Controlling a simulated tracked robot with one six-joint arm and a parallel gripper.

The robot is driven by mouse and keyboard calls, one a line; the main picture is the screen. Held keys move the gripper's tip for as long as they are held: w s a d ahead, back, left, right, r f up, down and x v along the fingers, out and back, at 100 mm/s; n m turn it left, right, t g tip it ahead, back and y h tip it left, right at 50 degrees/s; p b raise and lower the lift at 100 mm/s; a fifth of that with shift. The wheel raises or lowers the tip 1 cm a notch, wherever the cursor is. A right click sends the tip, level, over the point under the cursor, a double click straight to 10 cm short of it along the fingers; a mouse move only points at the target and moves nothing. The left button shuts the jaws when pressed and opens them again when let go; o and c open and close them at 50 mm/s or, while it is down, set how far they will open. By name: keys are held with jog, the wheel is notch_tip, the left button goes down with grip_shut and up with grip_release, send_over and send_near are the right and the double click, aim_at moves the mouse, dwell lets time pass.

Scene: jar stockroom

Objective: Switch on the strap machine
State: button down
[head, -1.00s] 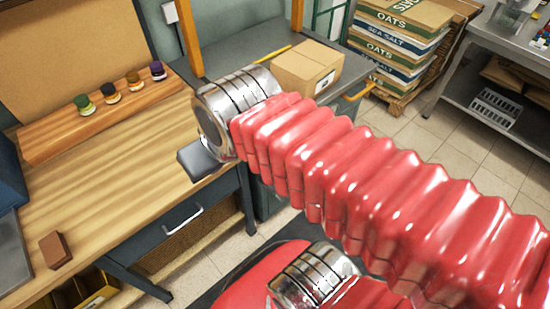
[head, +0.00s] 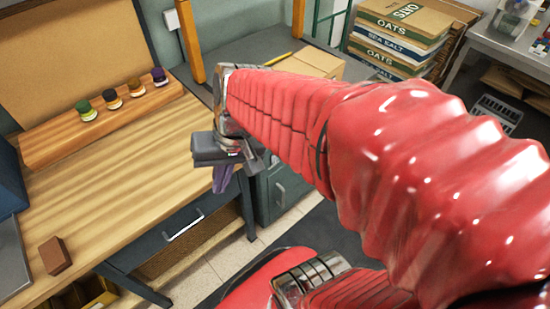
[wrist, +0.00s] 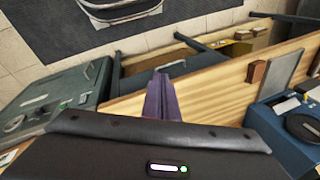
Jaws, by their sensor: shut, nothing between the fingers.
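The strap machine, a grey-topped cabinet with an orange arch post (head: 190,42), stands behind and right of the wooden bench in the head view. A cardboard box (head: 305,60) sits on its top, partly covered by my arm. Its grey-green front (head: 283,188) shows below my arm. What seems to be the same cabinet is at the left in the wrist view (wrist: 55,100). My gripper (head: 222,180) has purple fingers, shut and empty, pointing down near the bench's right edge. The fingers show together in the wrist view (wrist: 160,97). I cannot make out a power switch.
The wooden bench (head: 120,190) holds a brown block (head: 55,256) and a raised shelf with several small jars (head: 111,97). A blue device with a black dial (wrist: 305,125) is at the right in the wrist view. Stacked sacks (head: 395,40) stand at the back right.

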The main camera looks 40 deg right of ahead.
aim_at(275, 159)
jog(key=w+d+f+m+t+y, duration=0.3)
jog(key=w+d+f+m+y, duration=0.1)
jog(key=d+f+m, duration=0.35)
jog(key=w+d+f+m+t+y, duration=0.3)
jog(key=w+d+f+m+y, duration=0.1)
jog(key=d+f+m, duration=0.4)
jog(key=s+d+f+m+t+h, duration=0.3)
jog(key=d+f+m+t+h, duration=0.1)
jog(key=d+f+m, duration=0.3)
jog(key=s+d+f+m+t+h, duration=0.4)
jog(key=d+f+m+h, duration=0.2)
jog(key=f, duration=0.5)
jog(key=d+m, duration=0.2)
jog(key=m, duration=0.1)
jog(key=shift+s+d+f, duration=0.3)
jog(key=shift+f, duration=0.05)
jog(key=shift+w, duration=0.1)
jog(key=w+f, duration=0.2)
jog(key=w, duration=1.1)
jog(key=shift+w+a, duration=0.2)
jog(key=shift+w, duration=0.15)
